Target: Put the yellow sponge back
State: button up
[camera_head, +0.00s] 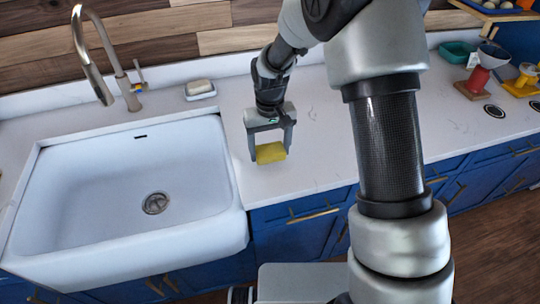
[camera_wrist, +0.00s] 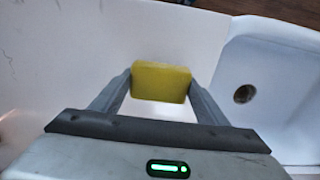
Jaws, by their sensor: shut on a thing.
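The yellow sponge (camera_head: 271,153) is between the two fingers of my gripper (camera_head: 269,149), over the white counter just right of the sink. In the wrist view the sponge (camera_wrist: 161,82) is held between both fingertips (camera_wrist: 160,88), which touch its left and right sides. My gripper is shut on it and points down. I cannot tell whether the sponge touches the counter.
A white sink (camera_head: 130,190) with a faucet (camera_head: 110,65) lies to the left. A small dish (camera_head: 200,90) with a pale bar stands behind the sink's right corner. A teal bowl (camera_head: 456,52), a red item (camera_head: 478,79) and a yellow item (camera_head: 522,84) stand far right. The counter (camera_head: 315,125) between is clear.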

aim_at(270, 157)
jog(key=shift+f, duration=1.8)
jog(key=shift+f, duration=0.1)
jog(key=shift+f, duration=0.2)
jog(key=o, duration=1)
jog(key=shift+r, duration=0.1)
jog(key=shift+r, duration=0.1)
